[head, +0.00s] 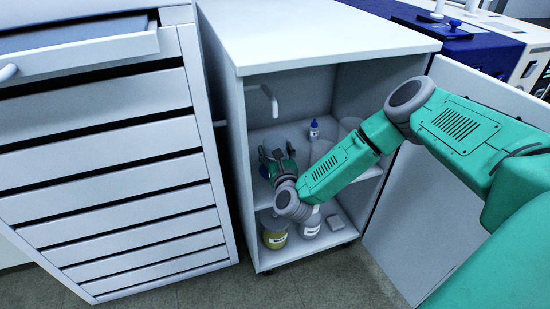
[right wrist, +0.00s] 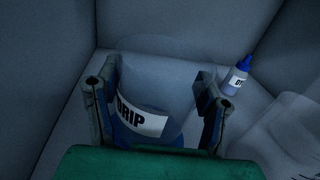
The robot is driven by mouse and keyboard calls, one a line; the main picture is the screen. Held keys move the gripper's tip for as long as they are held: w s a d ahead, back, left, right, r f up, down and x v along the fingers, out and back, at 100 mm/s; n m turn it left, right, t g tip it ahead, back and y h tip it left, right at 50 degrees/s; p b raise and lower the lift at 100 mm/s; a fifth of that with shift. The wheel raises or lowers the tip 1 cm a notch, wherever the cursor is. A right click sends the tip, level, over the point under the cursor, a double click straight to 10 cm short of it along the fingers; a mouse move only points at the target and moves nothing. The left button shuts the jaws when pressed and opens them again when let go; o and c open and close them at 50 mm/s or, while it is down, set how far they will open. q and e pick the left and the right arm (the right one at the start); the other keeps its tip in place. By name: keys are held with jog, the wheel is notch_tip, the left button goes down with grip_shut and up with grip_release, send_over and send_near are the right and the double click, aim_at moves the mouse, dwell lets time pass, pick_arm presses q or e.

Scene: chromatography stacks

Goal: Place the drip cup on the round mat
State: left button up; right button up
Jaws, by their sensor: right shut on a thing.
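The drip cup (right wrist: 143,120) is clear, with blue in its lower part and a white label reading "DRIP". In the right wrist view it sits between the two fingers of my right gripper (right wrist: 156,82), which is shut on it. In the head view my right gripper (head: 277,154) is inside the open cabinet, at its upper shelf, towards the left. The gripper mostly hides the cup there. I cannot tell whether the cup touches the shelf. I cannot make out a round mat in either view. My left gripper is not in view.
A small blue-capped bottle (head: 314,130) stands behind and right of the gripper; it also shows in the right wrist view (right wrist: 238,76). Clear glassware (head: 350,126) stands farther right. A yellow jar (head: 274,236) is on the lower shelf. The cabinet top (head: 315,35) is bare.

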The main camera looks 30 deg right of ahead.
jog(key=shift+f, duration=0.9)
jog(key=shift+a+r, duration=0.15)
jog(key=shift+a, duration=0.1)
jog(key=o, duration=1.2)
jog(key=shift+o, duration=0.2)
jog(key=shift+d, duration=0.2)
jog(key=shift+s+a, duration=0.1)
jog(key=shift+s, duration=0.1)
jog(key=p+v, duration=0.3)
jog(key=v, duration=0.7)
jog(key=shift+s+a+r+p, duration=0.1)
jog(key=shift+s+a+p, duration=0.15)
jog(key=shift+s+p, duration=0.1)
jog(key=shift+s+a, duration=0.1)
jog(key=shift+s, duration=0.3)
